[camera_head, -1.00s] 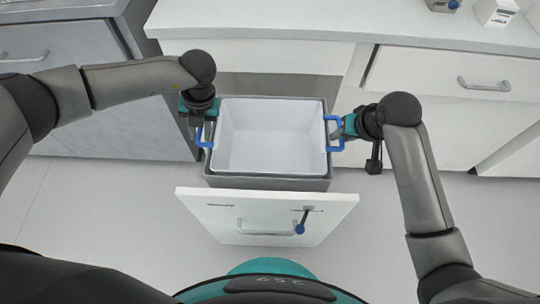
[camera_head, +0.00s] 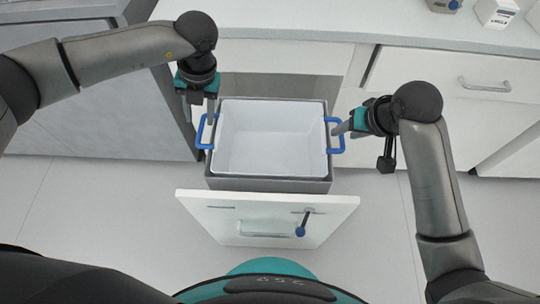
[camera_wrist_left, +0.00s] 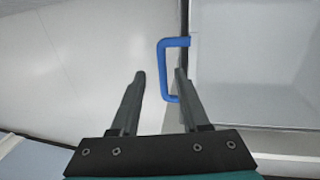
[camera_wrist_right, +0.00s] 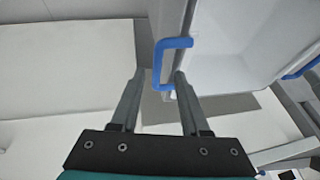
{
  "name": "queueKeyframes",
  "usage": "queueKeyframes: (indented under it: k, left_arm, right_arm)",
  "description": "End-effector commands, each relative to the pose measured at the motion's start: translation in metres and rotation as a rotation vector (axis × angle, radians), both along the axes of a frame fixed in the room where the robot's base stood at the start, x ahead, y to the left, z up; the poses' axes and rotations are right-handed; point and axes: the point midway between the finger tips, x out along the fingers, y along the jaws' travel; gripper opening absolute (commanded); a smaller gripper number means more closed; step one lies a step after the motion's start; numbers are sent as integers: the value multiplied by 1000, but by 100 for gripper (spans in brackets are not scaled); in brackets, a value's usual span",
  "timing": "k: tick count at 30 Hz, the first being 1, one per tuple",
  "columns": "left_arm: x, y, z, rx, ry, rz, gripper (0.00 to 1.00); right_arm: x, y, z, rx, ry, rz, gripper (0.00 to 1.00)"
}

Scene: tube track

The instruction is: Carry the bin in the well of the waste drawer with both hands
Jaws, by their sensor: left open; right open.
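The white bin (camera_head: 268,140) sits level in the grey well (camera_head: 268,184) of the pulled-out waste drawer (camera_head: 265,215). It has a blue left handle (camera_head: 200,132) and a blue right handle (camera_head: 341,135). My left gripper (camera_head: 199,120) is open at the left handle. In the left wrist view, the handle's outer bar (camera_wrist_left: 162,70) appears between the two fingertips. My right gripper (camera_head: 346,128) is open at the right handle. In the right wrist view, that handle's outer bar (camera_wrist_right: 158,65) appears between the fingertips. I cannot tell whether any finger touches a handle.
The drawer front has a bar handle (camera_head: 265,234) and a blue-tipped lever (camera_head: 301,228). The counter (camera_head: 300,20) runs behind the drawer, with a white box (camera_head: 496,12) at the far right. Floor is free on both sides.

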Motion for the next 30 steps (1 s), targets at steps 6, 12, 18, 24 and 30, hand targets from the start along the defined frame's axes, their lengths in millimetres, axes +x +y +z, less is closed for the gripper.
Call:
queueKeyframes:
  k: [6, 12, 18, 24, 30]
  left_arm:
    - [0, 0, -1, 1, 1, 0, 46]
    - [0, 0, -1, 1, 1, 0, 46]
    - [0, 0, -1, 1, 1, 0, 46]
    - [0, 0, -1, 1, 1, 0, 46]
    - [0, 0, -1, 1, 1, 0, 46]
  right_arm:
    - [-10, -9, 23, -7, 1, -5, 46]
    - [-14, -12, 32, -10, 3, -6, 46]
    - [-15, -13, 32, -11, 4, -7, 46]
    - [-15, -13, 32, -11, 4, -7, 46]
    - [-15, -13, 32, -12, 5, -7, 46]
